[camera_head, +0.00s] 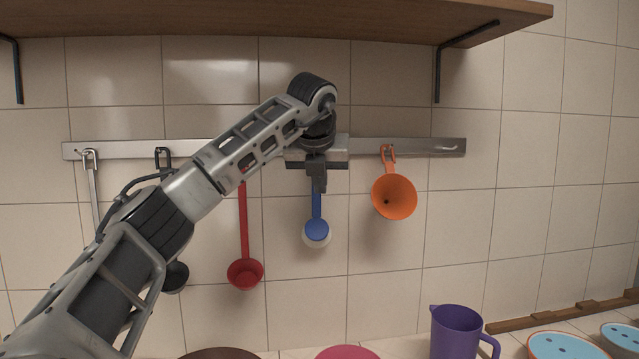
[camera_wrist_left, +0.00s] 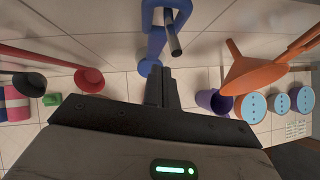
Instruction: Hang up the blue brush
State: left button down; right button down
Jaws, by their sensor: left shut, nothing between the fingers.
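The blue brush (camera_head: 317,207) hangs straight down below the metal rail (camera_head: 430,147), its round head (camera_head: 316,232) pale underneath. In the left wrist view, the blue loop (camera_wrist_left: 158,19) at the top of its handle appears to be around a grey hook (camera_wrist_left: 173,38). My left gripper (camera_head: 318,186) is shut and empty, in front of the upper handle, and hides the brush's top in the head view. Its closed fingers (camera_wrist_left: 160,88) also show in the left wrist view, apart from the loop. My right gripper is not in view.
A red ladle (camera_head: 245,270) hangs left of the brush and an orange funnel (camera_head: 394,196) right of it. A wooden shelf (camera_head: 250,17) is above. A purple jug (camera_head: 456,332) stands on the counter below. A free hook shows at the rail's right end.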

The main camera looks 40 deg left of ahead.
pick_arm(q)
jog(key=shift+s+d+b, duration=0.45)
jog(key=shift+d+b, duration=0.05)
jog(key=shift+d, duration=0.1)
dwell(1.2)
jog(key=s+d+b, duration=0.1)
jog(key=d, duration=0.1)
jog(key=s+d+b, duration=0.1)
jog(key=s+b, duration=0.1)
jog(key=shift+d, duration=0.4)
jog(key=shift+r, duration=0.1)
dwell(1.5)
